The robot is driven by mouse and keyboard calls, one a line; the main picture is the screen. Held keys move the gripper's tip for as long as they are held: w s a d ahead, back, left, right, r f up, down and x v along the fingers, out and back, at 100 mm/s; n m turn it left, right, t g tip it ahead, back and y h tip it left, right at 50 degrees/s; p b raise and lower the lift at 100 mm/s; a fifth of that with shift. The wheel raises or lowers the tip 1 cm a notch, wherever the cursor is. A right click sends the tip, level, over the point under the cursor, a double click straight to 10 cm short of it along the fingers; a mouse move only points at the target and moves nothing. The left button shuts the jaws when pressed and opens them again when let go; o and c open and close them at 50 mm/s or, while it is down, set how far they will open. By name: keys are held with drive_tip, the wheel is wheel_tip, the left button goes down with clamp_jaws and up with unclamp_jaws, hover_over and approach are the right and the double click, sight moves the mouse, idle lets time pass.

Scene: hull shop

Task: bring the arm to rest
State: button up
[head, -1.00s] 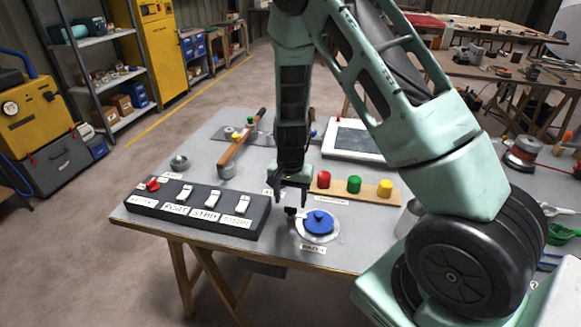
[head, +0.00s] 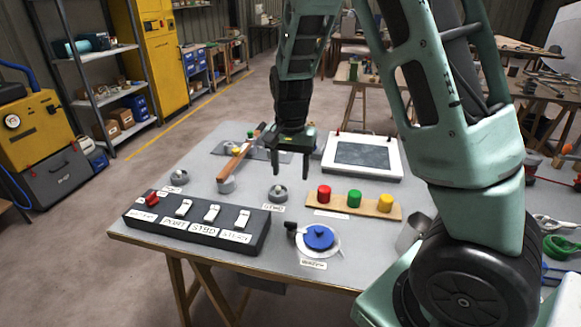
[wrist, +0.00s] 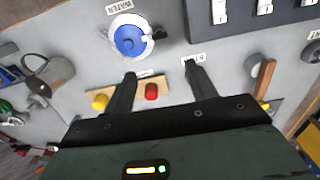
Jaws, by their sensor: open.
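My gripper (head: 291,168) hangs above the table (head: 185,255), behind a small silver dome labelled STBD. Its jaws are open and empty, with clear space between the fingers. In the wrist view my gripper (wrist: 163,82) shows both fingers spread, pointing down over the table. My arm, pale green and black, rises from the right side of the head view and bends over down to the gripper. The gripper touches nothing that I can see.
Below stand a switch box (head: 195,232), a blue valve (head: 319,237), a board with red, green and yellow buttons (head: 372,208), a wooden-handled lever (head: 240,160) and a framed screen (head: 362,155). A grey mug (head: 412,230) is near my arm. Open floor lies left.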

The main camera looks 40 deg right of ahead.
drive_tip(key=shift+a, duration=0.1)
idle(0.3)
drive_tip(key=s+a+r+n+y, duration=0.1)
drive_tip(key=s+a+r+n, duration=0.2)
drive_tip(key=s+a+n, duration=0.6)
drive_tip(key=s+a+r+n, duration=0.2)
drive_tip(key=s+a+n, duration=0.35)
drive_tip(key=a, duration=0.75)
drive_tip(key=s+a+n, duration=0.2)
drive_tip(key=s+n, duration=0.1)
drive_tip(key=s, duration=0.6)
drive_tip(key=shift+s+a+r+n, duration=0.15)
drive_tip(key=shift+s+r+n, duration=0.2)
drive_tip(key=shift+s, duration=0.05)
